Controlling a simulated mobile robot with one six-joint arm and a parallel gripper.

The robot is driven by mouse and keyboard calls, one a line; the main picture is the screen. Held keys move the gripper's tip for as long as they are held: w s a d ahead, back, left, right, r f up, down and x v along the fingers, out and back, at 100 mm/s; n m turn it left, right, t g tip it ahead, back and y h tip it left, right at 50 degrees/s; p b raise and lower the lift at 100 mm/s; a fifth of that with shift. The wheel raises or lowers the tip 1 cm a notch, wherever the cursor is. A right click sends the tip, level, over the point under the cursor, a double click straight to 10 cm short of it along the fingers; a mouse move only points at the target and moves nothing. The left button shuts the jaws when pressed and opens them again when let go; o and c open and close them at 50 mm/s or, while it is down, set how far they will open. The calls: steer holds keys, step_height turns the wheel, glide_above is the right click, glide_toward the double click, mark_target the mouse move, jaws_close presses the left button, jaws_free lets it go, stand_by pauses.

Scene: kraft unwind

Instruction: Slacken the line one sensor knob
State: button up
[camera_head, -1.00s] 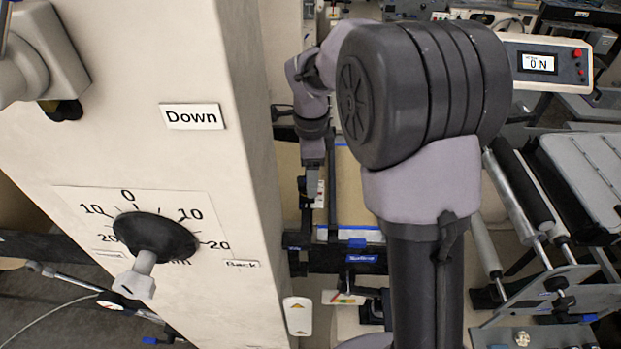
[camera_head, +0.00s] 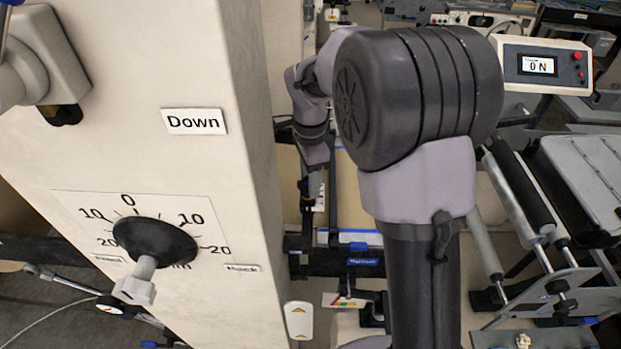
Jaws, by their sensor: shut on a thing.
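My gripper (camera_head: 312,172) is at the far end of my arm, small and partly blurred, just right of the cream column. It is shut at a small dark knob (camera_head: 304,187), which seems to be the line one sensor knob, beside the dark upright rail. The fingertips and most of the knob are hidden or too small to make out. A pale sensor label (camera_head: 319,197) shows just right of the knob. A second sensor with a coloured label (camera_head: 343,300) sits lower down, apart from my gripper.
The cream column (camera_head: 225,190) with a "Down" sign (camera_head: 194,121) and a black dial (camera_head: 155,241) stands close on the left. A display box (camera_head: 541,65) reads 0 N. Rollers (camera_head: 520,190) and a metal frame stand at right. My arm hides the middle.

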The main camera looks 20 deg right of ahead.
steer(key=o, duration=1.4)
step_height(320, 180, up, 17)
steer(key=p, duration=0.3)
steer(key=shift+r, duration=0.2)
